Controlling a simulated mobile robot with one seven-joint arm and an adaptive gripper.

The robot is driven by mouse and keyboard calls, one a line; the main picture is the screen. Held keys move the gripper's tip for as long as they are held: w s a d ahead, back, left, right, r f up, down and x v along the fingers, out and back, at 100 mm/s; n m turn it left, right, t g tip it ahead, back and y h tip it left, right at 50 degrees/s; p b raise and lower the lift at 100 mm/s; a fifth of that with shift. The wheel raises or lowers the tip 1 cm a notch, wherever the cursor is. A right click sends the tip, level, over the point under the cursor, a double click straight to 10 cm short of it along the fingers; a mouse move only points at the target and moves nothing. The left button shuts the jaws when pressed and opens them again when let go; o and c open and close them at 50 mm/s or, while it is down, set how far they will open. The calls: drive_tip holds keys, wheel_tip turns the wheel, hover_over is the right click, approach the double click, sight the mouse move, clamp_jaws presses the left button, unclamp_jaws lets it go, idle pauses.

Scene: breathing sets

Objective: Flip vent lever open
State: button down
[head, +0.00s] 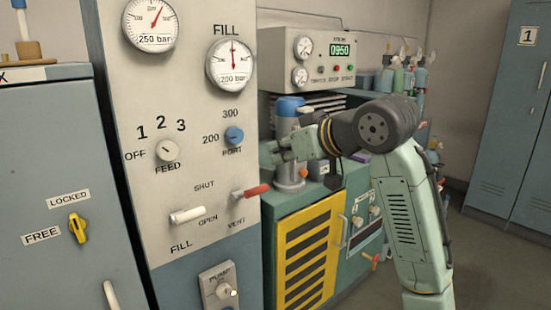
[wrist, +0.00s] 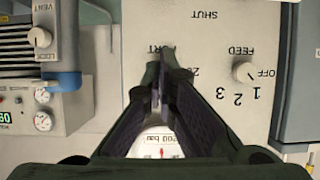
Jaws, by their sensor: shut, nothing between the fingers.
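The vent lever (head: 252,191) is a red handle on a short metal pivot, low on the right side of the grey panel (head: 185,90) in the head view. It sticks out roughly level to the right, above the VENT label and between the heights of the SHUT and OPEN labels. My gripper (head: 274,152) is above the lever, in front of the panel's right edge. In the wrist view my gripper (wrist: 162,62) has its fingers together and empty, covering most of the PORT area. I cannot see the red lever in the wrist view.
A white fill lever (head: 187,215) sits left of the red one. The blue port knob (head: 234,135) and feed knob (head: 167,150) are above. A blue-topped cylinder device (head: 289,108) stands behind my gripper, beside the panel. A yellow grille (head: 310,255) is below right.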

drive_tip(key=p, duration=0.1)
hover_over(257, 191)
wheel_tip(257, 191, down, 3)
drive_tip(key=f, duration=0.2)
drive_tip(key=d+f, duration=0.1)
drive_tip(key=f, duration=0.1)
drive_tip(key=shift+w+f+p, duration=0.1)
drive_tip(key=shift+f+p, duration=0.15)
drive_tip(key=shift+p, duration=0.1)
drive_tip(key=shift+s+d+f+b, duration=0.15)
drive_tip(key=shift+s+f+b, duration=0.2)
drive_tip(key=shift+b, duration=0.55)
drive_tip(key=shift+f+t+y+b, duration=0.2)
drive_tip(key=shift+t+y+b, duration=0.1)
drive_tip(key=shift+t, duration=0.1)
